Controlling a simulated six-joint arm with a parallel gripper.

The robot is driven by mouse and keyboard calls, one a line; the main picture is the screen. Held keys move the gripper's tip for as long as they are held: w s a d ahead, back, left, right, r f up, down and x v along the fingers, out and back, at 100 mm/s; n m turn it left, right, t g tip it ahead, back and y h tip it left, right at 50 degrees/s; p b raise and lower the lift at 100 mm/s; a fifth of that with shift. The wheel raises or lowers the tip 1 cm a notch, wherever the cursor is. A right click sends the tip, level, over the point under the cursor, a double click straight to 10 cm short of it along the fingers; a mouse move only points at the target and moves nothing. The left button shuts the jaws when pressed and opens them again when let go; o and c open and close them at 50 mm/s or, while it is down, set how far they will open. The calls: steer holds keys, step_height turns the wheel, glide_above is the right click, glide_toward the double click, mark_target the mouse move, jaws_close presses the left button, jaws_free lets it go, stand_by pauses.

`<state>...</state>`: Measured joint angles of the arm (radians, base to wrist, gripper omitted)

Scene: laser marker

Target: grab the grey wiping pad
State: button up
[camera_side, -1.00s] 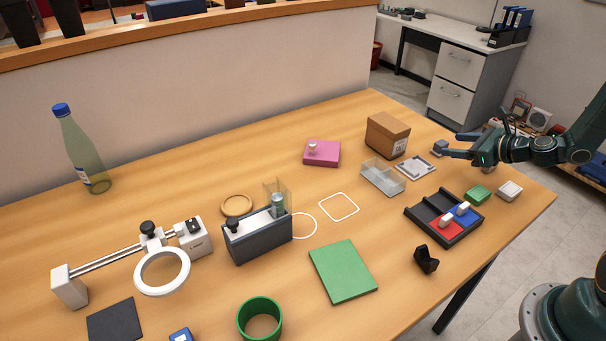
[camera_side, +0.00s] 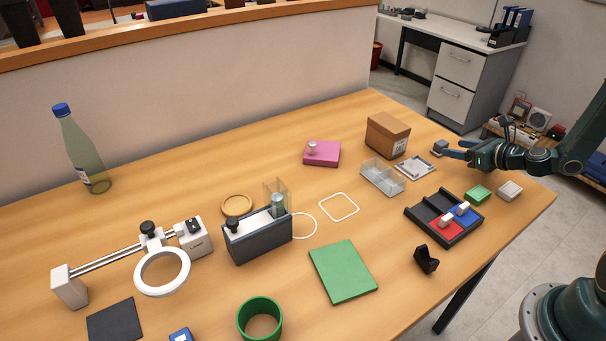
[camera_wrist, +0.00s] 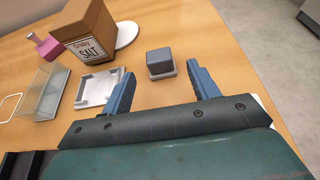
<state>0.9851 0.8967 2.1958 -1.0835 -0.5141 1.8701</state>
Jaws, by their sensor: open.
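The grey wiping pad (camera_wrist: 160,61) is a small grey block with a paler base, lying on the table. In the side view it shows as a small grey block (camera_side: 439,147) near the back right edge. My gripper (camera_wrist: 161,70) is open, with one blue-grey finger on each side of the pad in the wrist view. The pad appears just beyond or level with the fingertips; I cannot tell whether they touch it. In the side view my gripper (camera_side: 456,150) comes in from the right, low over the table, with its fingertips close to the pad.
A brown salt box (camera_wrist: 88,32) and a white square tray (camera_wrist: 99,88) sit left of the pad. A clear bin (camera_side: 383,177) stands further left. A black tray with red and blue blocks (camera_side: 429,230), a green block (camera_side: 479,194) and a white block (camera_side: 510,190) lie nearer the camera.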

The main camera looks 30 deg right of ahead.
mark_target(446, 146)
steer(key=shift+x, duration=2.8)
steer(key=shift+c, duration=0.4)
steer(key=c, duration=0.9)
steer(key=shift+o, duration=0.2)
step_height(446, 146, up, 20)
